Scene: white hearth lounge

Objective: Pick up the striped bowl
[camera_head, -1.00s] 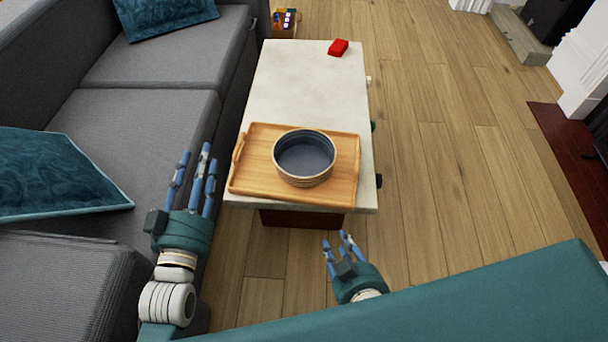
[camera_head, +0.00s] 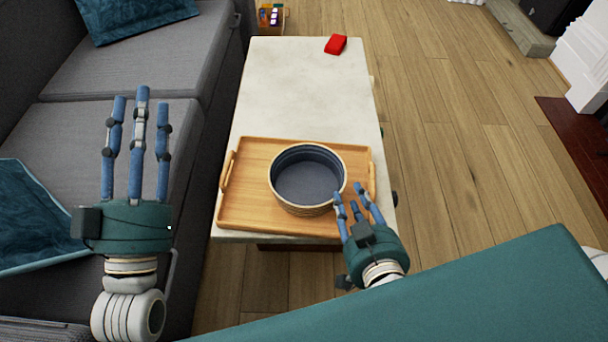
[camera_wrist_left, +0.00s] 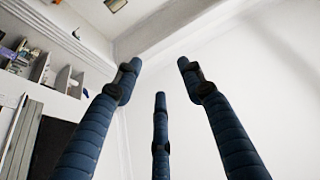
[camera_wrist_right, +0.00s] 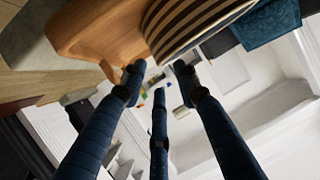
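The striped bowl (camera_head: 305,205) stands upright on a wooden tray (camera_head: 240,207) on the coffee table. It is dark inside with a pale rim. Its brown and cream stripes show in the right wrist view (camera_wrist_right: 188,22). My right gripper (camera_head: 355,203) is open and empty at the bowl's near right side, its fingers over the tray's right part; I cannot tell whether they touch the bowl. My left gripper (camera_head: 138,100) is open and empty, fingers up, in front of the sofa and well left of the tray.
The pale table (camera_head: 300,90) has free room behind the tray. A red object (camera_head: 336,44) lies at its far end. A grey sofa (camera_head: 140,70) with teal cushions stands along the left. Wooden floor (camera_head: 450,150) is clear on the right.

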